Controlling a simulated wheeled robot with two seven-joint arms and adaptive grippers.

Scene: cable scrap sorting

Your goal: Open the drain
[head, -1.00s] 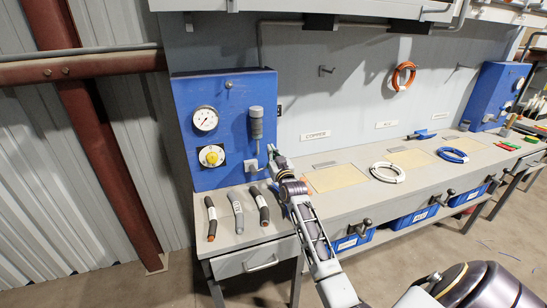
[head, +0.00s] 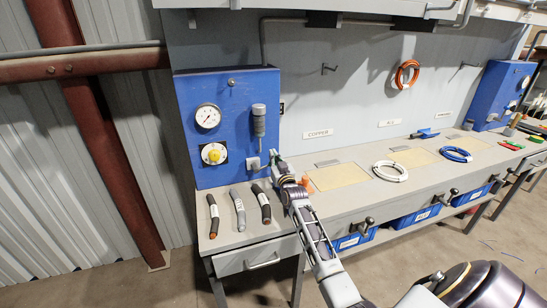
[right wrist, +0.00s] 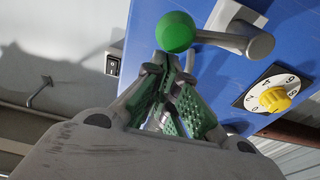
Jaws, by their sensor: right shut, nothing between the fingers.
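The drain valve (head: 253,163) is a pale square mount low on the blue panel, at its right side. In the right wrist view its grey lever (right wrist: 222,40) runs sideways from a rounded hub and ends in a green ball knob (right wrist: 175,32). My right gripper (head: 273,155) is at the panel's lower right, beside the valve, and hides part of it in the head view. In the right wrist view my right gripper (right wrist: 166,62) is shut and empty, its tips just below the ball in the picture. I cannot tell whether they touch it. My left gripper is not in view.
The blue panel (head: 190,110) also carries a gauge (head: 207,117), a yellow dial (head: 214,154) and a grey cylinder (head: 259,120). Three dark and grey cable pieces (head: 238,208) lie on the bench below. Cable coils (head: 390,171) lie further right.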

